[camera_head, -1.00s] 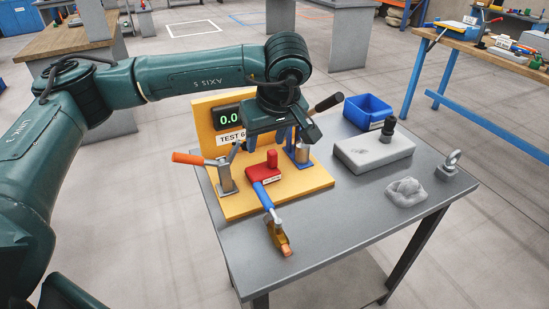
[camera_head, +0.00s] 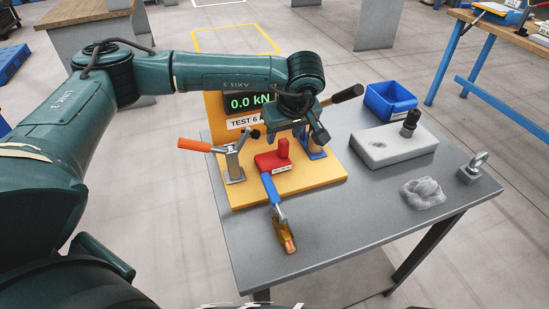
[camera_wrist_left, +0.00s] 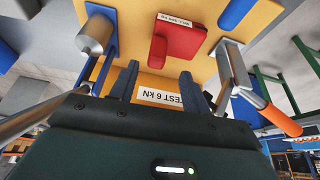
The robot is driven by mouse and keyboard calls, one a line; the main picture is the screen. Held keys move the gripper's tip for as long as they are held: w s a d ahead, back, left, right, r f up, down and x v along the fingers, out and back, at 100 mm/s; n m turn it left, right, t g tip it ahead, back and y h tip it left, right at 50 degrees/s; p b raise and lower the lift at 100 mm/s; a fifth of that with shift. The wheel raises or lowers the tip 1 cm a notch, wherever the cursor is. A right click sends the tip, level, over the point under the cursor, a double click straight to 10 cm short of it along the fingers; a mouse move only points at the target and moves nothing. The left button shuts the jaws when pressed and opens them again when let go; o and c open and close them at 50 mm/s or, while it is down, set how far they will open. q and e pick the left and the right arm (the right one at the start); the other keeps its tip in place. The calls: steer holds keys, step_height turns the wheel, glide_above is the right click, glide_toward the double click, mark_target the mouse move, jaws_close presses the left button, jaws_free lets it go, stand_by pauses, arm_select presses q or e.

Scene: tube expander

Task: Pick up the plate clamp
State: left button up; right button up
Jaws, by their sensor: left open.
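No part is labelled as the plate clamp, so I cannot tell for certain which it is. A small grey block with a ring on top (camera_head: 472,170) stands at the right edge of the table. A red block with an upright red peg (camera_head: 272,162) and a white label sits on the yellow fixture; it also shows in the left wrist view (camera_wrist_left: 180,40). My left gripper (camera_head: 301,138) is open and empty above the fixture, behind the red peg. My right gripper is not in view.
The yellow fixture (camera_head: 300,181) has an orange-handled lever (camera_head: 195,145), a black-handled lever (camera_head: 347,94) and a display reading 0.0 kN (camera_head: 250,103). A pale block (camera_head: 390,148), a blue bin (camera_head: 390,100) and a crumpled grey lump (camera_head: 422,193) lie right.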

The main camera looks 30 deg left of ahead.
mark_target(284, 140)
arm_select(q)
steer(key=shift+d+p+x, duration=0.15)
steer(key=shift+p+x, duration=0.1)
steer(key=shift+x, duration=0.9)
steer(key=shift+d+p+x, duration=0.1)
steer(key=shift+p+x, duration=0.1)
steer(key=shift+x, duration=1)
steer(key=shift+w, duration=0.1)
jaws_close()
